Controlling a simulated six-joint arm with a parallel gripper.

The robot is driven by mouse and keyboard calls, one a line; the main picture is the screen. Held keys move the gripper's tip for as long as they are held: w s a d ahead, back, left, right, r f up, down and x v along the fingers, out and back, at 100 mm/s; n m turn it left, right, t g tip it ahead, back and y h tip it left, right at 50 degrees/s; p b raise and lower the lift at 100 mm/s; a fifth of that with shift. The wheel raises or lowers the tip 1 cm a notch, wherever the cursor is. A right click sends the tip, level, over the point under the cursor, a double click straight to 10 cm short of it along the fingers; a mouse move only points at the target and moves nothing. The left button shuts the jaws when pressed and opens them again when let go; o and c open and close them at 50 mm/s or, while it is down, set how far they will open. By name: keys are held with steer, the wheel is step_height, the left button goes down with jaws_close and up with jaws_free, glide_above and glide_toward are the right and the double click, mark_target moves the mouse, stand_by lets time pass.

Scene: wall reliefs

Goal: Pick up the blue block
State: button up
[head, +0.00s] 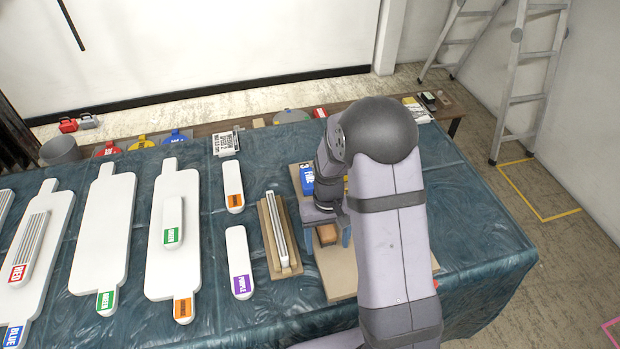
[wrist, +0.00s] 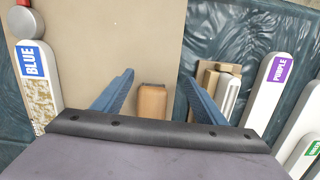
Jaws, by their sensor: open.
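A white piece labelled BLUE (wrist: 34,65) shows in the wrist view. My arm hides part of the board.
The tan board (wrist: 115,35) lies on a dark teal cloth (head: 480,235). A long wooden piece with a pale bar (head: 276,232) and a PURPLE-labelled white piece (head: 239,260) lie to the left. White panels (head: 105,225) fill the table's left. Bare cloth is at the right.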

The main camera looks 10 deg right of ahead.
mark_target(310, 177)
steer(key=w, duration=0.3)
steer(key=w+t, duration=0.1)
steer(key=w, duration=0.2)
steer(key=w+t, duration=0.1)
steer(key=w, duration=0.2)
steer(key=shift+w+d+r, duration=0.25)
steer(key=shift+d+r, duration=0.1)
steer(key=w+r+t, duration=0.1)
steer(key=w+r, duration=0.1)
steer(key=w, duration=0.1)
steer(key=w+r+t, duration=0.1)
steer(key=w+r, duration=0.1)
steer(key=w, duration=0.2)
steer(key=w+r+t, duration=0.1)
steer(key=w+r, duration=0.1)
steer(key=w, duration=0.2)
steer(key=shift+w+d+r+t, duration=0.1)
steer(key=shift+d+t, duration=0.25)
steer(key=shift+t, duration=0.05)
steer(key=shift+p+x, duration=0.4)
steer(key=shift+x, duration=0.7)
steer(key=shift+p+x, duration=1.45)
steer(key=shift+x, duration=1.05)
steer(key=shift+f+b, duration=0.35)
steer(key=shift+b, duration=0.05)
steer(key=c, duration=1.2)
